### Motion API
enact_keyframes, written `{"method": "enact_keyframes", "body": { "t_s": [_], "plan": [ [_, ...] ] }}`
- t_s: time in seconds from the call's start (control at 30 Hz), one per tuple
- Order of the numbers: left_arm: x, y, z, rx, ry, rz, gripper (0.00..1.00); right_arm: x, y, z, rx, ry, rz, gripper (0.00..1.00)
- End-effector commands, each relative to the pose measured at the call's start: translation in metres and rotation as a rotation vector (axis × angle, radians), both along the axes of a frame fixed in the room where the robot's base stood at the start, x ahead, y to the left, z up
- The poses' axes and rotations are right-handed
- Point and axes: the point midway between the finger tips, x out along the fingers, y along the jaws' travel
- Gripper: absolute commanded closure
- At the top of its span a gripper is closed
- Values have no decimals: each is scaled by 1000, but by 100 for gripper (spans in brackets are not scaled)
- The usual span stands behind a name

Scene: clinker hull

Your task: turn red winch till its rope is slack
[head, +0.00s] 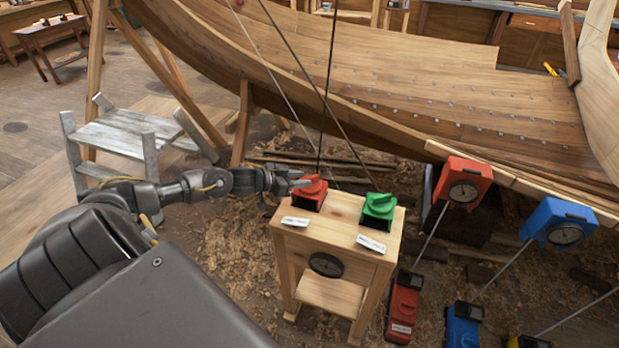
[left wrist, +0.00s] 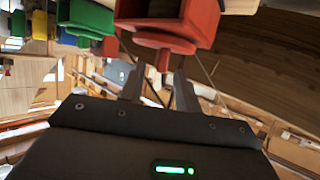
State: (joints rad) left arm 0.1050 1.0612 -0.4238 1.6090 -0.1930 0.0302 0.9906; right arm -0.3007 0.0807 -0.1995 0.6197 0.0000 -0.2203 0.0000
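The red winch (head: 309,193) sits on the left of a small wooden stand's top, beside the green winch (head: 379,208). A dark straight rope (head: 324,110) rises from about the red winch toward the hull. My left gripper (head: 293,184) is at the red winch's left side, level with its upper part. In the left wrist view the red winch (left wrist: 180,18) fills the top, with a round part and a narrow red tab (left wrist: 162,60) below. My left gripper's fingers (left wrist: 160,75) are apart, one on each side of the tab, with gaps visible. My right gripper is out of view.
The wooden stand (head: 345,262) carries white labels in front of the winches. Red (head: 463,183) and blue (head: 557,222) dial boxes hang at the right on rods. The planked hull (head: 420,90) overhangs behind. A weathered step stool (head: 130,135) stands at the left.

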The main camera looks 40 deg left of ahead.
Motion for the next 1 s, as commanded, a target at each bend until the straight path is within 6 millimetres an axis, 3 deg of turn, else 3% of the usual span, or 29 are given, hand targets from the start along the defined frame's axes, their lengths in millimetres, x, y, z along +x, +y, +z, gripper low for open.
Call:
{"method": "enact_keyframes", "body": {
  "t_s": [0.3,0.63,0.9,1.0],
  "plan": [
    [31,-13,-12,-1,-2,-1,67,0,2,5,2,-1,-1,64],
    [33,-14,-15,1,0,-1,67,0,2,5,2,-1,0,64],
    [33,-13,-14,1,0,-1,100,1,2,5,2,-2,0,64],
    [33,-13,-14,1,0,-1,100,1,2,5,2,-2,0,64]
  ]
}}
